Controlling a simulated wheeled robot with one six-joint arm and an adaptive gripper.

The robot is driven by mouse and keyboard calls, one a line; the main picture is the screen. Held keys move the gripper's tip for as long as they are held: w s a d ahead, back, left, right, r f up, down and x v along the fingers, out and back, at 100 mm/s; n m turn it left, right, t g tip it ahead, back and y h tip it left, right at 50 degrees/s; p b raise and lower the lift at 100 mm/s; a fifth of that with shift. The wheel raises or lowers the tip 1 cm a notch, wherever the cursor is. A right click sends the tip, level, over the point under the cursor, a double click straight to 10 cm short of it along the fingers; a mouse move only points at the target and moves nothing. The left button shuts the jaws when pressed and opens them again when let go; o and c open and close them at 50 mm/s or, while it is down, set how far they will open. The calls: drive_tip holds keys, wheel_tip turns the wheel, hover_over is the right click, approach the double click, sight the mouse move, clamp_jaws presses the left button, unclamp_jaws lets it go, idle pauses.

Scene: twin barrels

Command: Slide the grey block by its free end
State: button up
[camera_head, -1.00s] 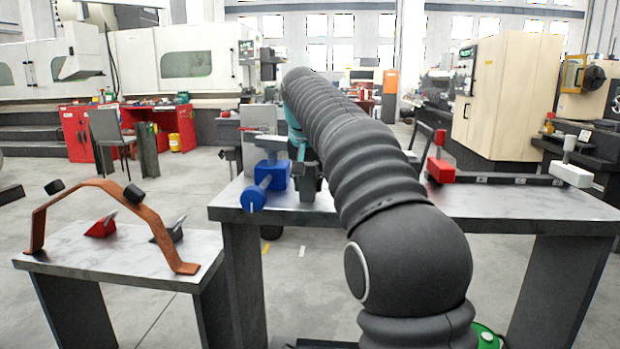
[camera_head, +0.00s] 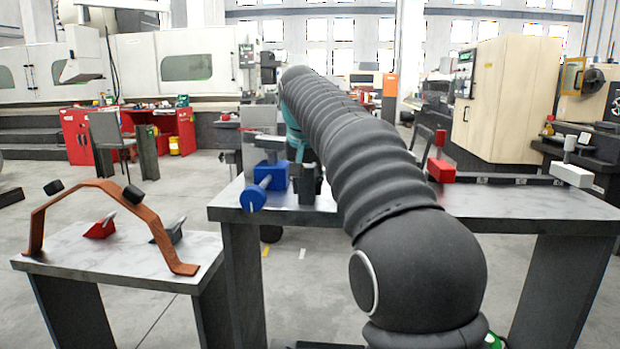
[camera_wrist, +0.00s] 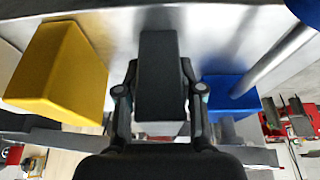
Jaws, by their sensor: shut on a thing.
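In the wrist view, the grey block (camera_wrist: 160,75) is a dark, upright-looking bar between the two fingers of my gripper (camera_wrist: 160,98). The fingers are shut on its sides near the end closest to the palm. In the head view, a dark piece (camera_head: 308,186) stands just right of the blue block. I cannot tell there whether it is the grey block or part of my gripper. My arm hides much of the table behind it.
A blue block (camera_head: 272,178) with a rod and round knob is close beside my gripper. A yellow block (camera_wrist: 62,75) lies on its other side. Red (camera_head: 440,168) and white (camera_head: 572,174) pieces sit along the table's (camera_head: 490,208) right. A low table (camera_head: 130,265) holds an orange arched handle (camera_head: 150,215).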

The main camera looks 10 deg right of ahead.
drive_tip(key=shift+s+a+b, duration=0.3)
drive_tip(key=shift+s+b, duration=0.15)
drive_tip(key=shift+s, duration=0.4)
idle(0.3)
drive_tip(key=o, duration=1.2)
drive_tip(key=shift+f, duration=0.3)
drive_tip(key=v, duration=1.2)
drive_tip(key=s+d+f+n, duration=0.1)
drive_tip(key=s+d+f, duration=0.1)
drive_tip(key=s, duration=0.4)
drive_tip(key=s+f+n, duration=0.1)
drive_tip(key=s+f, duration=1.1)
drive_tip(key=f, duration=0.3)
drive_tip(key=s+d+f+n+t+y, duration=0.1)
drive_tip(key=s+f, duration=1.1)
drive_tip(key=f, duration=0.3)
drive_tip(key=shift+s+d+n, duration=0.15)
drive_tip(key=shift+s+n, duration=0.05)
drive_tip(key=shift+n, duration=0.1)
